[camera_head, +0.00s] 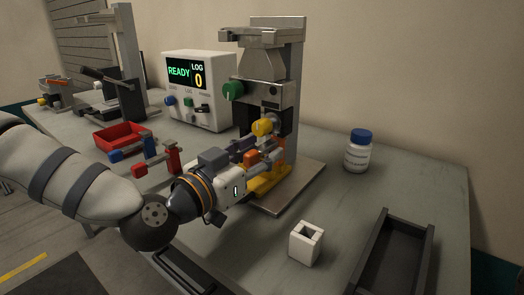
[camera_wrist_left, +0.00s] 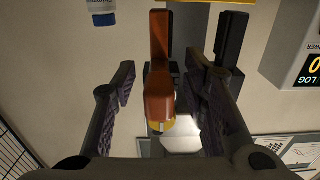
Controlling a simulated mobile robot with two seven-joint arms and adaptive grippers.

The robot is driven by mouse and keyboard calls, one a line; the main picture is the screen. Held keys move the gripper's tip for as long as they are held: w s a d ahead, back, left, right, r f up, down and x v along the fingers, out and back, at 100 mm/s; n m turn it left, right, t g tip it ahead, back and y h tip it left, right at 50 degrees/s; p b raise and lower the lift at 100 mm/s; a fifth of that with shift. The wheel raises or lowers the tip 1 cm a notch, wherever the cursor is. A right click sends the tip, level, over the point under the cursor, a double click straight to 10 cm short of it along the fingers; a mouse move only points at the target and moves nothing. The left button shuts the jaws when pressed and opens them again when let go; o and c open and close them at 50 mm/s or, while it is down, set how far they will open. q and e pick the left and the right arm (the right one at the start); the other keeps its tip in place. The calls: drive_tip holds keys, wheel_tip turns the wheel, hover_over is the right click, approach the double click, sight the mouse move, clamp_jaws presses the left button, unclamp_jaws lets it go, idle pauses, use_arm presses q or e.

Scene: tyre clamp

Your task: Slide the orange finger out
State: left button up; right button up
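The orange finger (camera_wrist_left: 160,88) is a bar running between the two pads of my left gripper (camera_wrist_left: 163,95) in the left wrist view. Gaps show on both sides of it, so the gripper is open around it and not visibly touching. In the head view my left gripper (camera_head: 262,156) is at the front of the grey clamp stand (camera_head: 293,85), and a little of the orange finger (camera_head: 278,147) shows beyond the pads. A yellow knob (camera_head: 262,127) is just above. The finger's seat is partly hidden by my gripper. My right gripper is out of view.
A white block with a square hole (camera_head: 305,243) and a dark open tray (camera_head: 394,258) are at the front right. A blue-capped bottle (camera_head: 358,151) stands behind them. A READY display box (camera_head: 200,90), a red bin (camera_head: 119,137) and red-and-blue parts (camera_head: 147,158) are at the left.

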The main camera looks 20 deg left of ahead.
sight(246, 159)
use_arm(q)
drive_tip(key=shift+w, duration=0.1)
drive_tip(key=shift+r, duration=0.1)
drive_tip(key=shift+c, duration=0.2)
clamp_jaws()
drive_tip(key=shift+r, duration=0.15)
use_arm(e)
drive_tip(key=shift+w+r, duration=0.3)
use_arm(q)
drive_tip(key=shift+p+v, duration=1.55)
drive_tip(key=shift+v, duration=1.55)
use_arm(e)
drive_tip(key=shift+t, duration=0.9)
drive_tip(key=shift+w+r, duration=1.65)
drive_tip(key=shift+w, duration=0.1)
